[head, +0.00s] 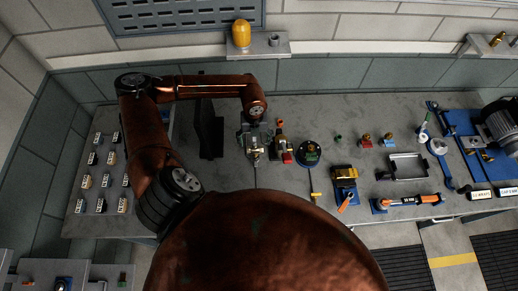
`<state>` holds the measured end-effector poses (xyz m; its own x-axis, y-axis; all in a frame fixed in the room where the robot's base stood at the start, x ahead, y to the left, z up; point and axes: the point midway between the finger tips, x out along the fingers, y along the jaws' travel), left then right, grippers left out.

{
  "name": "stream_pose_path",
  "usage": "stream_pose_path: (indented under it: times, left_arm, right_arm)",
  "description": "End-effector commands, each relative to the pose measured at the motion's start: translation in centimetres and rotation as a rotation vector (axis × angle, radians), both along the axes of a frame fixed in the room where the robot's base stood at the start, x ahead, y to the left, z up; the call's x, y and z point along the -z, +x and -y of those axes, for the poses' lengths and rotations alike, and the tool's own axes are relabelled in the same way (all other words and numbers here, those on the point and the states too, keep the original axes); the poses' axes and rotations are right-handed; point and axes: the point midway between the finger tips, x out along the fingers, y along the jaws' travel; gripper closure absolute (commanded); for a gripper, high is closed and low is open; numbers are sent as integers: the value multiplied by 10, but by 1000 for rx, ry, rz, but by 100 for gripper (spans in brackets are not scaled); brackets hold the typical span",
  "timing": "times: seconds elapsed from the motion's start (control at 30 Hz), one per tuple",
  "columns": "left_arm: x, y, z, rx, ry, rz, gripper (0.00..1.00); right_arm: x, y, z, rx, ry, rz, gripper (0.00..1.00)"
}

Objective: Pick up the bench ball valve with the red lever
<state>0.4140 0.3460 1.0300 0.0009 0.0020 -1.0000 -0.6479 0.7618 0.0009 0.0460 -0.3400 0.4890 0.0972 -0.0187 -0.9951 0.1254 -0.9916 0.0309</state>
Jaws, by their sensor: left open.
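My left arm comes in from the left and bends down at the wrist over the grey bench. My left gripper (255,154) is open and points down at the bench, left of a small brass-coloured fitting with red parts (283,147). This fitting may be the ball valve with the red lever, but it is too small to be sure. I cannot tell whether the gripper touches anything. My right gripper is out of view.
A dark upright plate (208,130) stands left of the gripper. A round dark green-topped piece (309,152) and a yellow-and-black block (344,175) are to the right. A grey tray (408,167) lies farther right. Several small labelled pieces (100,180) fill the bench's left end.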

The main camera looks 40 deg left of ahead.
Motion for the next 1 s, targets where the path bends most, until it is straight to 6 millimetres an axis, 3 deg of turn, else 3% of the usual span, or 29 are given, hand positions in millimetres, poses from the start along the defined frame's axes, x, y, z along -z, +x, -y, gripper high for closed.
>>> stream_pose_path:
  times: [0.2, 0.5, 0.73, 1.0]
  left_arm:
    - [22, -2, 1, 3, -2, -4, 28]
    - [59, -2, 1, 4, -2, -2, 28]
    - [62, -2, 1, 4, -2, -2, 28]
    - [61, -2, 1, 4, -2, -2, 45]
  right_arm:
    - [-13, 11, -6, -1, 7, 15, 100]
    - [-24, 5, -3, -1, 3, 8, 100]
    - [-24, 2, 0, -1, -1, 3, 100]
    - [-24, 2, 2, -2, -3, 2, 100]
